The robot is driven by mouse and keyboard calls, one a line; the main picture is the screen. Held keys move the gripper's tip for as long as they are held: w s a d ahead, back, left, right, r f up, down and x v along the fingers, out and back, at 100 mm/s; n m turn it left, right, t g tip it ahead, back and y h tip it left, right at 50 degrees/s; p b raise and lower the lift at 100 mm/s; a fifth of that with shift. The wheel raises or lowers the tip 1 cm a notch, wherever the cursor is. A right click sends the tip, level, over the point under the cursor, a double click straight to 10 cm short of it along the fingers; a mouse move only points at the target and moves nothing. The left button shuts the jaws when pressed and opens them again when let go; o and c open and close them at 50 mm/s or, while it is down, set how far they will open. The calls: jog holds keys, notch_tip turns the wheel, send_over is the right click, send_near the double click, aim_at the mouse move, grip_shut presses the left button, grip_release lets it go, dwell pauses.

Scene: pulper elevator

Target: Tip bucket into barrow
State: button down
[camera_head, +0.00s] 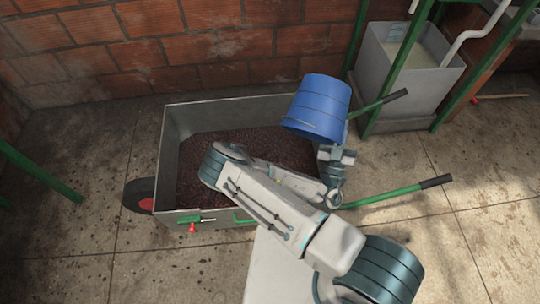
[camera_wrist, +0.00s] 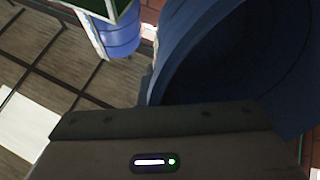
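The blue bucket (camera_head: 318,107) is in the air over the right end of the barrow, nearly upside down, with its wider end low and its narrower end up. In the wrist view the bucket (camera_wrist: 225,60) fills the upper right, and its dark inside shows. My gripper (camera_head: 338,155) is at the bucket's lower right side and appears to hold it; the fingertips are hidden. The grey metal barrow (camera_head: 145,170) stands below, holding a dark brown grainy mass (camera_head: 190,172). My arm covers part of it. No falling material is visible.
The barrow has a black wheel (camera_head: 139,195) at left and green handles (camera_head: 385,196) at right. A brick wall (camera_head: 120,45) runs behind. A grey tank (camera_head: 400,75) in a green frame stands at back right. The floor at lower right is clear.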

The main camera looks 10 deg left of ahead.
jog(key=s+a+f+m+g+h+b, duration=0.25)
jog(key=s+a+h+b, duration=0.3)
jog(key=a, duration=0.35)
jog(key=s+a+f+m+g+h+b, duration=0.1)
jog(key=s+a+f+m+h+b, duration=0.35)
jog(key=a, duration=0.45)
jog(key=w+d+r+g+y+p, duration=0.65)
jog(key=w+g+p, duration=0.4)
jog(key=p, duration=1.05)
notch_tip(320, 180, down, 6)
jog(key=s+m+g+y+b, duration=0.1)
jog(key=g+y+b, duration=0.4)
jog(key=g, duration=0.4)
jog(key=shift+s+y+b, duration=0.3)
jog(key=shift+y+b, duration=0.05)
jog(key=shift+b, duration=0.55)
jog(key=shift+d, duration=0.1)
